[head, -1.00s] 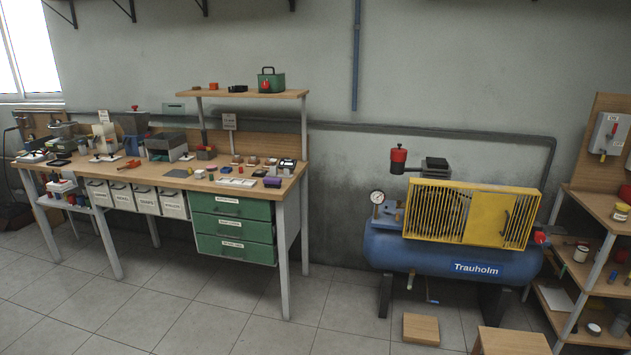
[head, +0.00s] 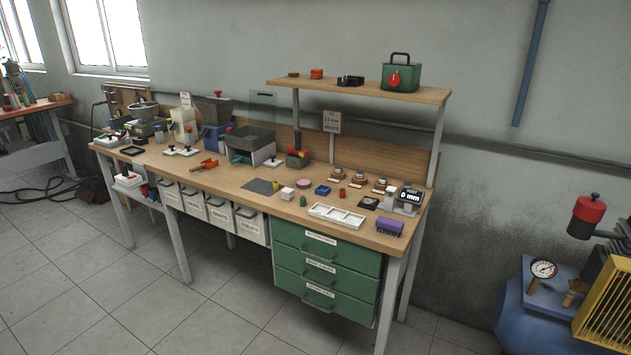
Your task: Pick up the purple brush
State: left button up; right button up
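The purple brush (head: 390,226) lies on the wooden workbench (head: 225,187), close to the front right corner of its top. It is a small block with a purple upper part.
A raised wooden shelf (head: 360,91) with a green box (head: 401,76) stands over the bench's back right. Green drawers (head: 327,270) hang below. A blue compressor (head: 520,318) stands at right. The tiled floor (head: 120,315) in front is clear.

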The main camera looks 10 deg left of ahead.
aim_at(392, 226)
jog(key=i+j, duration=0.15)
jog(key=j, duration=0.15)
jog(key=i+j+z, duration=0.1)
jog(key=j, duration=0.25)
jog(key=i+j+z, duration=0.1)
jog(key=j, duration=0.25)
jog(key=i+j, duration=0.25)
jog(key=i+j+z, duration=0.1)
jog(key=j, duration=0.3)
